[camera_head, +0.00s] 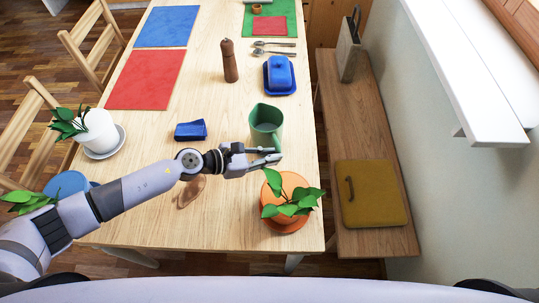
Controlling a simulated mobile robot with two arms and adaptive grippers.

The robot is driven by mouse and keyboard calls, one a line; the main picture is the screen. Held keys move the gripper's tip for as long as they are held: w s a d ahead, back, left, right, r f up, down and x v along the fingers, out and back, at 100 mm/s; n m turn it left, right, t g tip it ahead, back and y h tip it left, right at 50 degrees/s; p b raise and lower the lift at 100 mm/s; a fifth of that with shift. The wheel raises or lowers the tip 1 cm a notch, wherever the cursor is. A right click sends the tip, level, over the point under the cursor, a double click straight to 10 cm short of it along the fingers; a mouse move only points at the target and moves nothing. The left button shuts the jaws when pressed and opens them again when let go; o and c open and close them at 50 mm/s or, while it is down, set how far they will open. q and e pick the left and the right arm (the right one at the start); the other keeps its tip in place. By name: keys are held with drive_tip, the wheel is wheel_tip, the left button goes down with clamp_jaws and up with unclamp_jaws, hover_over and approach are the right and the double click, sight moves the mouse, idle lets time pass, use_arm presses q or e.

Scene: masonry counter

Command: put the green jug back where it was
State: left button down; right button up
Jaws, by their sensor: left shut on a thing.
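The green jug (266,124) stands upright near the right edge of the wooden table (225,120), with its open top showing. My left gripper (277,156) reaches in from the left at the jug's near side. Its fingers are shut on the jug, at its near side. The fingers hide part of the jug's lower near side, and I cannot tell whether its base touches the table. My right gripper is not in view.
An orange potted plant (290,184) stands just in front of the gripper. A blue folded item (190,131) lies left of the jug. A blue butter dish (280,75) and brown mill (229,62) stand behind. A white-potted plant (98,131) is at left.

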use_arm(q)
drive_tip(key=c, duration=1.6)
unclamp_jaws()
drive_tip(key=shift+r, duration=0.1)
drive_tip(key=shift+s+a, duration=0.15)
drive_tip(key=shift+a, duration=0.2)
drive_tip(key=b+v, duration=0.3)
drive_tip(key=v, duration=0.8)
